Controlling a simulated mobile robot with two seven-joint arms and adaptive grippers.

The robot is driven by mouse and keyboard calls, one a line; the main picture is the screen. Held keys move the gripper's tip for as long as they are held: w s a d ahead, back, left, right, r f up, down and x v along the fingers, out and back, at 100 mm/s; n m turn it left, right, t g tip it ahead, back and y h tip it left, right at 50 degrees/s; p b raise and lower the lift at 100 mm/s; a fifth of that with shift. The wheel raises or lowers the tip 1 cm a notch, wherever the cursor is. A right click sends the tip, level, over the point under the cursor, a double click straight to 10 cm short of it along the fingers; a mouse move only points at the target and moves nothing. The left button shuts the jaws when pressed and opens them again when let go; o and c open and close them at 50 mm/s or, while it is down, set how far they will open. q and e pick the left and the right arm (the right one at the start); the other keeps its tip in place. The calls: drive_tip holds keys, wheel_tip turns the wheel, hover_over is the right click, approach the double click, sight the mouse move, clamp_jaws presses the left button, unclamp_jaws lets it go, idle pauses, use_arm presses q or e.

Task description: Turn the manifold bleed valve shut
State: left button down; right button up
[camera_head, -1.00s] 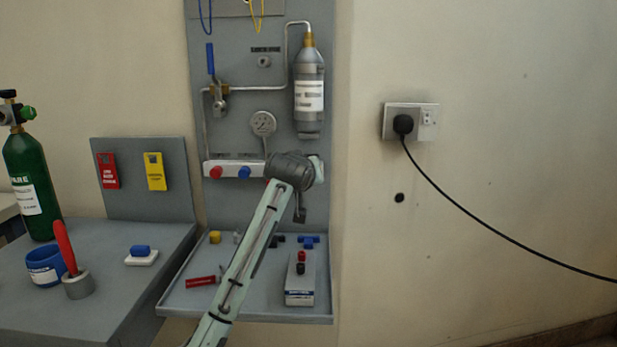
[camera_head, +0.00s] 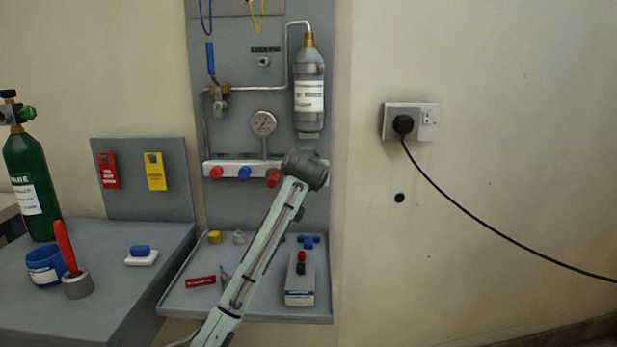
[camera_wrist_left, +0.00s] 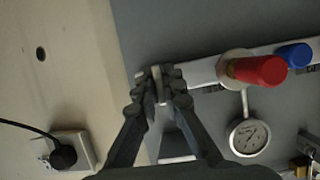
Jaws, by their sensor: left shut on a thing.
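The white manifold (camera_head: 232,170) runs across the grey panel, with red (camera_head: 215,171), blue (camera_head: 244,172) and red (camera_head: 273,178) knobs. My left gripper (camera_wrist_left: 159,86) is at the manifold's right end, beside the right-hand red knob, which is large in the left wrist view (camera_wrist_left: 258,70). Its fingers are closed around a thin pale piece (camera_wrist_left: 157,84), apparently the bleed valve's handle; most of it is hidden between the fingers. In the head view my forearm and wrist cover the fingers and that end of the manifold. My right gripper is not in view.
A gauge (camera_head: 263,123) and a grey cylinder (camera_head: 309,90) are mounted above the manifold. A shelf (camera_head: 250,311) below holds small parts and a box (camera_head: 300,284). A wall socket (camera_head: 428,121) with a black plug and cable is to the right. A green cylinder (camera_head: 32,180) stands left.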

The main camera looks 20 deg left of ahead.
use_arm(q)
drive_tip(key=c, duration=1.6)
unclamp_jaws()
drive_tip(key=v, duration=1.2)
